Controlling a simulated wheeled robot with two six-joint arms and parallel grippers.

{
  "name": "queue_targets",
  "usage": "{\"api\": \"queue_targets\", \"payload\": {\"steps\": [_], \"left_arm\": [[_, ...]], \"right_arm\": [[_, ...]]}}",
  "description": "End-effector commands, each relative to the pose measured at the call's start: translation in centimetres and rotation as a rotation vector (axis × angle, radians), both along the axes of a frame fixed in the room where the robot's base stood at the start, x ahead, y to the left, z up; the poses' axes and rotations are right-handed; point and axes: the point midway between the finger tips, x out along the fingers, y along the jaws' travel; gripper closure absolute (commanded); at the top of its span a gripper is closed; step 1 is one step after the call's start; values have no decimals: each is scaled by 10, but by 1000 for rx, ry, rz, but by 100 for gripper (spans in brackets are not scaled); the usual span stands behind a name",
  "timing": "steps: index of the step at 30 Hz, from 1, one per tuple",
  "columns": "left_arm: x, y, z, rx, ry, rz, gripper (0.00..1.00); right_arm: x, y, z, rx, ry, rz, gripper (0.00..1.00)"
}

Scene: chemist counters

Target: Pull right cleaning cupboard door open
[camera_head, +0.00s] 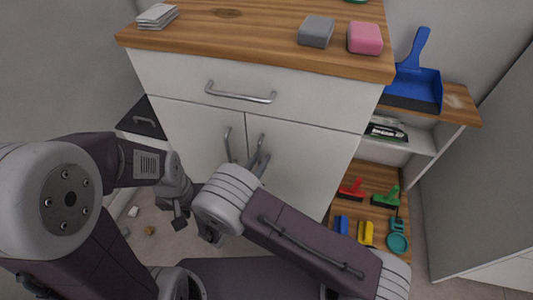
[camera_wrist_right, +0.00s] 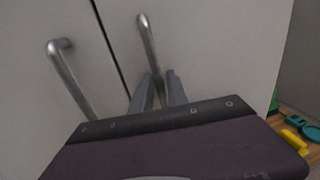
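A white cupboard has two doors below a drawer. The right door (camera_head: 306,165) carries a vertical metal handle (camera_wrist_right: 147,42), and the left door (camera_head: 190,132) has a matching handle (camera_head: 228,145) beside it. My right gripper (camera_head: 259,162) is at the lower part of the right handle. In the right wrist view its fingers (camera_wrist_right: 160,92) are close together with the handle's lower end between them; the contact is partly hidden. The right door looks closed, level with the left one. My left gripper (camera_head: 181,216) hangs in front of the cupboard's left side, apart from the handles; its opening is unclear.
The wooden countertop (camera_head: 250,32) holds a grey sponge (camera_head: 316,31), a pink sponge (camera_head: 364,38) and folded cloths (camera_head: 157,15). A drawer handle (camera_head: 240,94) sticks out above the doors. A shelf (camera_head: 462,101) with a blue dustpan (camera_head: 415,80) stands right, with several brushes low down.

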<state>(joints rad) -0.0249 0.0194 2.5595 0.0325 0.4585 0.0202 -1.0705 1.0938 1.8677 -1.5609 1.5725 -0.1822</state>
Motion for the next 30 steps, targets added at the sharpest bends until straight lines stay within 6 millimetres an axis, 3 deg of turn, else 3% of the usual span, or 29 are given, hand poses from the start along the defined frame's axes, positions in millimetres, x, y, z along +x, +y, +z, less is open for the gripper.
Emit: {"api": "queue_targets", "payload": {"steps": [5,7,8,30], "left_arm": [[0,0,0,0,0,0,64],[0,0,0,0,0,0,64],[0,0,0,0,0,0,64],[0,0,0,0,0,0,64]], "right_arm": [[0,0,1,0,0,0,80],[0,0,1,0,0,0,97],[0,0,1,0,0,0,100],[0,0,0,0,1,0,100]]}}
